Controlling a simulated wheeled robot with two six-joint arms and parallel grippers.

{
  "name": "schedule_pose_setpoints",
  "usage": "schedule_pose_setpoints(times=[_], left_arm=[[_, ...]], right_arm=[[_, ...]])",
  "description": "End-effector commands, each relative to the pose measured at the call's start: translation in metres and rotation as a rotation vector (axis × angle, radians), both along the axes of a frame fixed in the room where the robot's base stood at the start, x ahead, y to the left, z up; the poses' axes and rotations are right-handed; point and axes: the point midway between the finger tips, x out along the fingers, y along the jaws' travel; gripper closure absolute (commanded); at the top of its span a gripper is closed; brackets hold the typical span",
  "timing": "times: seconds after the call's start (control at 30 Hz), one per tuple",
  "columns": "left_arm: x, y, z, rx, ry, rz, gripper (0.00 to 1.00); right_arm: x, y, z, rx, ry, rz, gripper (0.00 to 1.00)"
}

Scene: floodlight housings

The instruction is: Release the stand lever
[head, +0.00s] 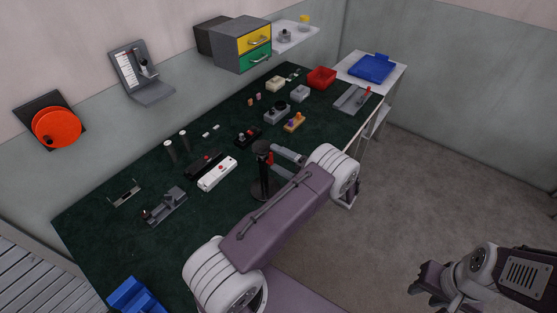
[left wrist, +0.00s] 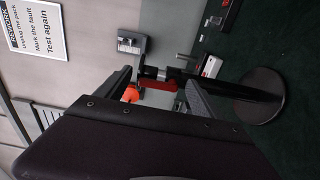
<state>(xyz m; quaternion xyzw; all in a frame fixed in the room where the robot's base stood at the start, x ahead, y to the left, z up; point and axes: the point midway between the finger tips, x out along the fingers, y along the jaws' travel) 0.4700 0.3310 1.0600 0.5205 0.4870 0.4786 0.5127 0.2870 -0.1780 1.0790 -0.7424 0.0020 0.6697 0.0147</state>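The stand (head: 261,186) is a black post on a round black base, upright near the front edge of the bench. Its black base and post also show in the left wrist view (left wrist: 258,98), lying sideways in the picture. The red stand lever (left wrist: 158,85) sticks out near the top of the post; a bit of red shows in the head view (head: 270,158). My left gripper (head: 277,161) is open at the top of the stand, its two grey fingers apart with the lever between or just beyond them. I cannot tell whether they touch. My right gripper (head: 424,284) is over the floor, far from the bench.
A white box with red dots (head: 217,173) and a black device (head: 203,164) lie left of the stand. A grey fixture (head: 165,206) is further left. A yellow and green drawer unit (head: 241,45) and an orange reel (head: 56,127) are at the wall.

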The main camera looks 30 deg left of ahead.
Motion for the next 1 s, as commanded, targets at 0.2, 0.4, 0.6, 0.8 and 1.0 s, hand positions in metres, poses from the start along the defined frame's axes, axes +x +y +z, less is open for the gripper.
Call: schedule_pose_setpoints(times=[0.2, 0.4, 0.6, 0.8, 1.0], left_arm=[[0.0, -0.008, -0.002, 0.001, -0.002, -0.002, 0.23], [-0.002, -0.052, -0.005, -0.001, -0.004, -0.005, 0.23], [-0.005, -0.084, -0.003, 0.0, -0.001, -0.001, 0.23], [-0.006, -0.091, 0.0, 0.0, 0.0, 0.0, 0.23], [-0.006, -0.09, 0.0, 0.0, 0.0, 0.0, 0.23]], right_arm=[[0.0, 0.0, -0.005, 0.0, 0.0, 0.0, 0.64], [0.0, 0.0, -0.025, 0.0, 0.0, 0.0, 0.64], [0.0, 0.0, -0.035, 0.0, 0.0, 0.0, 0.64], [0.0, 0.0, -0.034, 0.0, 0.0, 0.0, 0.64], [0.0, 0.0, -0.034, 0.0, 0.0, 0.0, 0.64]])
